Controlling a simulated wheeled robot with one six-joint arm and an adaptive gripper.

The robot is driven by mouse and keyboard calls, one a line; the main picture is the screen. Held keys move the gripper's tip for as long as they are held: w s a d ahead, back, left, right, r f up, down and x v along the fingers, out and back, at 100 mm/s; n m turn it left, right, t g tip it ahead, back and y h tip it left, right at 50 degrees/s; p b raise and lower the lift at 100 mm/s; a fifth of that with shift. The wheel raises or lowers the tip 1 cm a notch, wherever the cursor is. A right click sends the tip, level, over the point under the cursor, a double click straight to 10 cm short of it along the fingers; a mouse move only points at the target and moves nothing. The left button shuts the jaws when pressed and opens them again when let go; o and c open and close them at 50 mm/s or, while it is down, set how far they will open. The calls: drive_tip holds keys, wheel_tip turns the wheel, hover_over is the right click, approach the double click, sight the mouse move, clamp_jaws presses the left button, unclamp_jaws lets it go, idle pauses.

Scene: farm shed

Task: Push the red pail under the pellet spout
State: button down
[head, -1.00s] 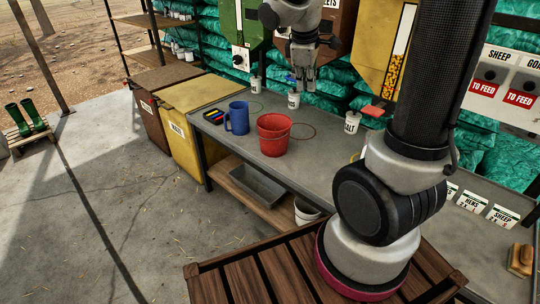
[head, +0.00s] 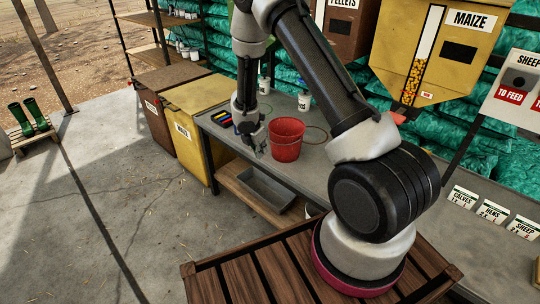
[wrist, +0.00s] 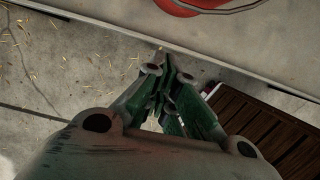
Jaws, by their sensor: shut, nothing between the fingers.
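The red pail (head: 287,140) stands upright on the grey bench, near its front edge. Its rim shows at the top of the wrist view (wrist: 185,5). My gripper (head: 261,153) is shut and empty, pointing down just left of the pail and close to the bench's front edge.
The bench (head: 318,160) carries a white cup (head: 304,102) behind the pail. Coloured items (head: 222,118) lie left of my gripper. The maize hopper (head: 440,50) is at right. A grey tray (head: 266,186) sits on the shelf below.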

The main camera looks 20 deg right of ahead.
drive_tip(key=x, duration=0.5)
drive_tip(key=shift+d+f, duration=0.1)
drive_tip(key=shift+f, duration=0.25)
drive_tip(key=shift+w+d+r, duration=0.1)
drive_tip(key=shift+w+d, duration=0.15)
drive_tip(key=shift+d, duration=0.35)
drive_tip(key=shift+w+d+r, duration=0.1)
drive_tip(key=shift+w+d, duration=0.15)
drive_tip(key=shift+d, duration=0.3)
drive_tip(key=shift+w+d, duration=0.3)
drive_tip(key=shift+d, duration=0.3)
